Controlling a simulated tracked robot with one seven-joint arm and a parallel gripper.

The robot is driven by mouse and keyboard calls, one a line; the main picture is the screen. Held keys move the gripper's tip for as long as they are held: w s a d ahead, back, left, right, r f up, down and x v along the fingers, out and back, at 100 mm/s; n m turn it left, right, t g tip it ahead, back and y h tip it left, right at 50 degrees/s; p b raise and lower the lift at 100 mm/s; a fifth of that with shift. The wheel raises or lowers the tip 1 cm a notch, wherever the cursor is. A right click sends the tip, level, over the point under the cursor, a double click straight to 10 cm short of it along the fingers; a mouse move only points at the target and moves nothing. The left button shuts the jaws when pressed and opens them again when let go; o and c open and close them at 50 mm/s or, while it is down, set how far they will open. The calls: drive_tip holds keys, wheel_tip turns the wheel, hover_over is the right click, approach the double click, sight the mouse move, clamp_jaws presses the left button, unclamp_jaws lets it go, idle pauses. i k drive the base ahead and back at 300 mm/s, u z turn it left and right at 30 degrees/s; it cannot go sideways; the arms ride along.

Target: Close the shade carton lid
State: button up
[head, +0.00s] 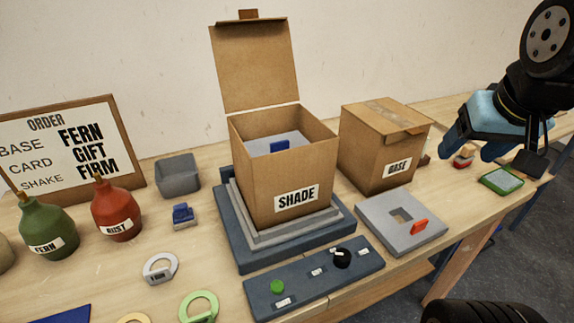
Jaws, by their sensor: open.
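The shade carton (262,200) is a brown cardboard box with a "SHADE" label, standing on a stepped grey and dark blue base. Its lid (254,66) is up, rising from the back edge and leaning slightly back, with a small brown tab at its top. A grey insert with a blue piece (279,146) shows inside the carton. My gripper (492,150) is at the far right, well apart from the carton, above the right part of the table. It is blue and black, and its jaws are open with nothing seen between them.
A closed "BASE" carton (378,165) stands right of the shade carton. A control panel (315,280) and a grey plate (402,232) lie in front. Green (47,232) and red (117,213) bottles, a grey bin (178,178) and an order board (72,150) are left.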

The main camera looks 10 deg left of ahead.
sight(254, 59)
drive_tip(key=u, duration=1.15)
drive_tip(key=i, duration=0.25)
drive_tip(key=z, duration=0.1)
